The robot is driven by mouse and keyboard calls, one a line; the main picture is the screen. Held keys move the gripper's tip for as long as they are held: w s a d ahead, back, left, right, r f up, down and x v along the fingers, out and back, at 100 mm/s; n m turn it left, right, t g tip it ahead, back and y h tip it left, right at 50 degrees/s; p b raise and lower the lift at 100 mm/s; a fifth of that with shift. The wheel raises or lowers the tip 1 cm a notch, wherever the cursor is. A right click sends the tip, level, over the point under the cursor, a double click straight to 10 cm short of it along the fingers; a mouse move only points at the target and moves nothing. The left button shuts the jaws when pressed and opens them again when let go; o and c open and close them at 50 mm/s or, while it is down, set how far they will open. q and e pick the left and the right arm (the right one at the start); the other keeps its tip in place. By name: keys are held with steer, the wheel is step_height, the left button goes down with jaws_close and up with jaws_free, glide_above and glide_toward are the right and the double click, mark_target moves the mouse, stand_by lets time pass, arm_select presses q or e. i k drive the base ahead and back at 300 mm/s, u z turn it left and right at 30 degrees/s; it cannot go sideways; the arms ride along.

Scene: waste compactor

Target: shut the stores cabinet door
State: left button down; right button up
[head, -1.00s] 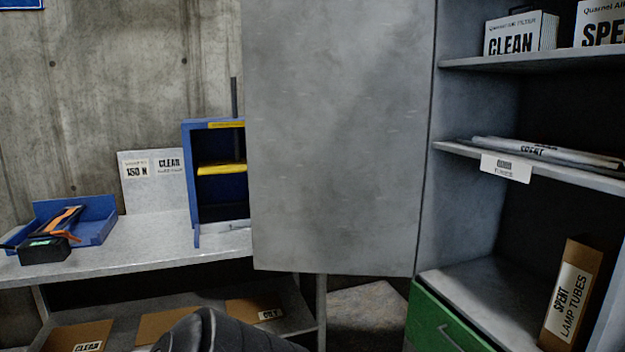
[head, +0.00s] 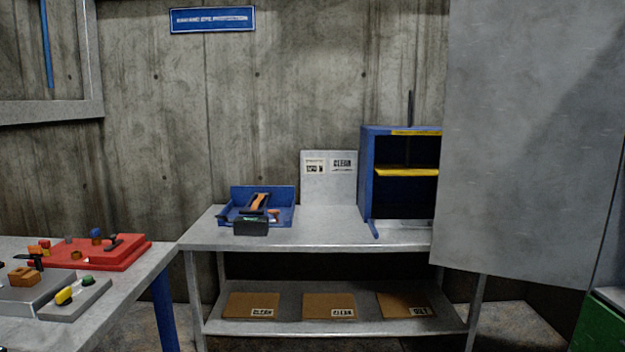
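The stores cabinet door (head: 530,150) is a tall grey panel at the right of the head view. It stands open, swung out to the left of the cabinet, and hides part of the bench and the blue box behind it. Of the cabinet itself, only a strip with the green drawer front (head: 598,325) shows at the lower right edge. Neither of my grippers is in view.
A grey bench (head: 330,236) stands against the concrete wall, bearing a blue tray (head: 285,197), a white sign board (head: 328,178) and an open blue box (head: 367,175). Another table (head: 140,270) at the left holds a red block (head: 105,254) and small parts. Floor shows between them.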

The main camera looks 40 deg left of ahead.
mark_target(533, 132)
steer(key=u, duration=1)
steer(key=i, duration=1.05)
steer(key=u, duration=0.45)
steer(key=i, duration=1.85)
steer(key=z, duration=1.7)
steer(key=i, duration=0.85)
steer(key=z, duration=0.8)
